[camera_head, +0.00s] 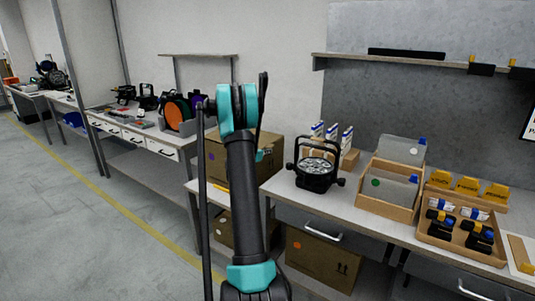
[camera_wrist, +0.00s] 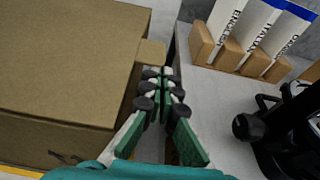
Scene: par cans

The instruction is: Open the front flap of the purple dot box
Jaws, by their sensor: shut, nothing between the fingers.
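The purple dot box is a closed brown cardboard box (camera_head: 216,170) left of the bench's lamp in the head view, partly hidden behind my arm. A small purple dot shows on its front at the left. In the wrist view a large cardboard box (camera_wrist: 65,60), apparently the same one, fills the left side; a small cardboard tab (camera_wrist: 152,52) sticks out at its right edge. My gripper (camera_wrist: 165,78) is shut and empty, with its fingertips beside that edge and tab. I cannot tell whether they touch. The dot is out of the wrist view.
A black lamp (camera_head: 316,172) stands on the bench right of the box; it also shows in the wrist view (camera_wrist: 290,135). Upright leaflets in a wooden holder (camera_wrist: 235,48) stand behind. An orange-dot box (camera_head: 322,262) sits on the lower shelf. Floor (camera_head: 95,220) at left is clear.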

